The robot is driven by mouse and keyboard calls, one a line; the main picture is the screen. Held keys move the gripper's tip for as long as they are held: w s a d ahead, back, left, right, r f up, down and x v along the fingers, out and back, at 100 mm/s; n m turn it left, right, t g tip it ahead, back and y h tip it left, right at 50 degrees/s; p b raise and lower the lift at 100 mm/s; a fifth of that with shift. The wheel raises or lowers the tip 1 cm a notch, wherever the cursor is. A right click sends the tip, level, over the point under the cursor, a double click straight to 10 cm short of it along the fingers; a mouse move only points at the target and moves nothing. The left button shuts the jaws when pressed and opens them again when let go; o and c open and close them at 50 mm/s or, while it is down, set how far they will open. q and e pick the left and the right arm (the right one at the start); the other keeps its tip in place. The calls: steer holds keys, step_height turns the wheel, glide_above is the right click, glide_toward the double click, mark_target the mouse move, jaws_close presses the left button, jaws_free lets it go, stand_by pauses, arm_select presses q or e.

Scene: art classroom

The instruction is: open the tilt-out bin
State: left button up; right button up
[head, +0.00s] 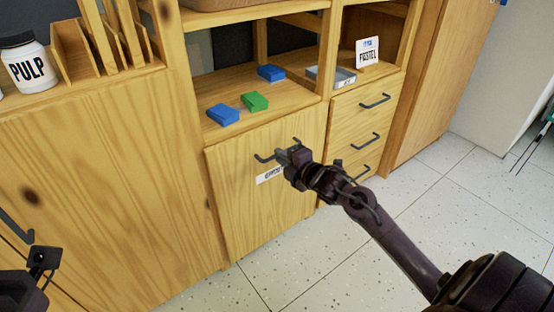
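The tilt-out bin (240,205) has a light wooden front in the lower middle of the cabinet, below an open shelf. It has a dark bar handle (264,159) near its top and a white label, partly covered by my gripper. The front looks upright or nearly so; I cannot tell whether it is slightly tilted out. My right gripper (284,156) is at the right part of the handle, seemingly touching it. Its fingers are too small and dark to show whether they grip the bar. My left gripper (42,260) is only partly in view at the lower left, away from the bin.
Blue blocks (223,114) and a green block (255,101) lie on the shelf above the bin. Drawers (350,147) with bar handles stand to its right. A white PULP jar (28,65) stands at the upper left. The speckled floor (300,255) in front is clear.

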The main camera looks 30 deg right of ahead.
steer(key=shift+x, duration=1.3)
steer(key=shift+c, duration=0.4)
jaws_close()
steer(key=shift+b, duration=0.3)
